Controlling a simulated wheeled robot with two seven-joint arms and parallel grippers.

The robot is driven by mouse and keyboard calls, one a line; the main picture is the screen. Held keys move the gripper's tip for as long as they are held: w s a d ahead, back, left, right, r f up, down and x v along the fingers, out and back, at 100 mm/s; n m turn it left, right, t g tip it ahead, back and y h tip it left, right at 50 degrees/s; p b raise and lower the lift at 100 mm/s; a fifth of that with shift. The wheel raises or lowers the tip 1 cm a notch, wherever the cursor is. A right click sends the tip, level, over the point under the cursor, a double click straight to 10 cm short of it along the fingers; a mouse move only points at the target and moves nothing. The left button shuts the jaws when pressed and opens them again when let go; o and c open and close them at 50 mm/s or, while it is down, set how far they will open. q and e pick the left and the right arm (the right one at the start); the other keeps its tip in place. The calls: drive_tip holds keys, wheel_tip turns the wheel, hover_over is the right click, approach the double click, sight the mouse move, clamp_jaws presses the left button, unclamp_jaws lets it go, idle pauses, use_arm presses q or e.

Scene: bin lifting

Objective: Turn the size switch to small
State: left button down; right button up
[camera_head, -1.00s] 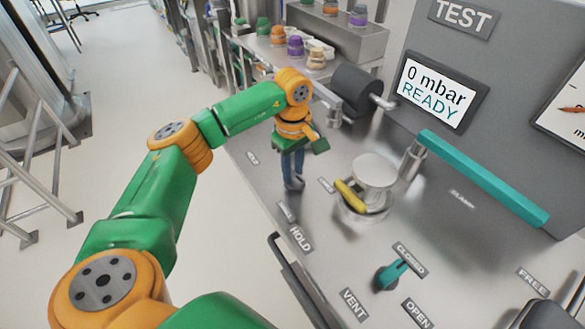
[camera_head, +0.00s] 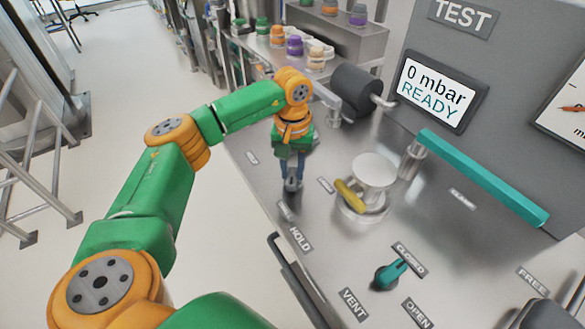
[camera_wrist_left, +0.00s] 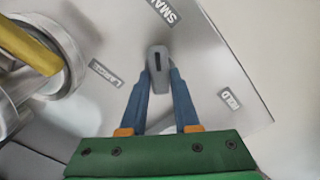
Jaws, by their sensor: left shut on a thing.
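The size switch (camera_wrist_left: 158,70) is a grey handle with a dark slot, on the metal panel. In the left wrist view its visible end points up, roughly toward the SMALL label (camera_wrist_left: 163,9). The LARGE label (camera_wrist_left: 106,73) lies to its left, a third, hard-to-read label to its right. My left gripper (camera_wrist_left: 160,80) has its two blue fingers shut on the switch, one on each side. In the head view the left gripper (camera_head: 291,182) points down at the panel; the fingers partly hide the switch. My right gripper is not in view.
A metal cylinder (camera_head: 373,172) with a yellow handle (camera_head: 349,194) stands just right of my gripper. A teal valve lever (camera_head: 391,272) and long teal bar (camera_head: 480,177) are farther right. The screen (camera_head: 438,90) reads 0 mbar READY. A dark rail runs along the panel's front edge.

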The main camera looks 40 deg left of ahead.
sight(292, 174)
use_arm(q)
drive_tip(key=shift+m, duration=0.6)
drive_tip(key=c, duration=0.6)
unclamp_jaws()
drive_tip(key=shift+c, duration=0.2)
drive_tip(key=shift+r, duration=0.15)
wheel_tip(292, 174, up, 7)
drive_tip(key=shift+f+b, duration=0.1)
drive_tip(key=shift+b, duration=0.3)
drive_tip(key=shift+s, duration=0.1)
